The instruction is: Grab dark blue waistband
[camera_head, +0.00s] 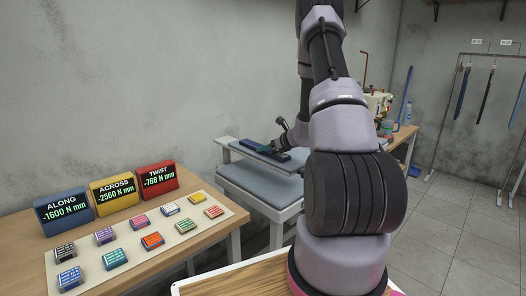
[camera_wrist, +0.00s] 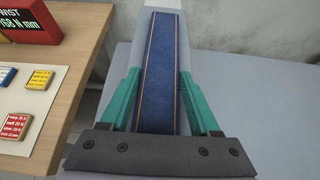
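A dark blue waistband (camera_wrist: 160,70) with orange stitched edges lies flat and lengthwise on a narrow pale board (camera_wrist: 115,75) in the wrist view. My gripper (camera_wrist: 160,76) has its two teal fingers apart, one on each side of the band. A small gap seems to show between each finger and the band, and I cannot tell whether either touches it. The band's near end is hidden behind the dark gripper body. In the head view the dark blue band (camera_head: 282,156) lies on the board above a padded grey-blue table (camera_head: 262,183), with my gripper (camera_head: 265,149) over it.
A wooden table at left holds three readout boxes, blue (camera_head: 64,212), yellow (camera_head: 115,190) and red (camera_head: 157,180), and a tray (camera_head: 222,221) of several small coloured blocks. A rack (camera_head: 446,122) at right hangs several strips. Grey floor (camera_head: 440,225) is clear at right.

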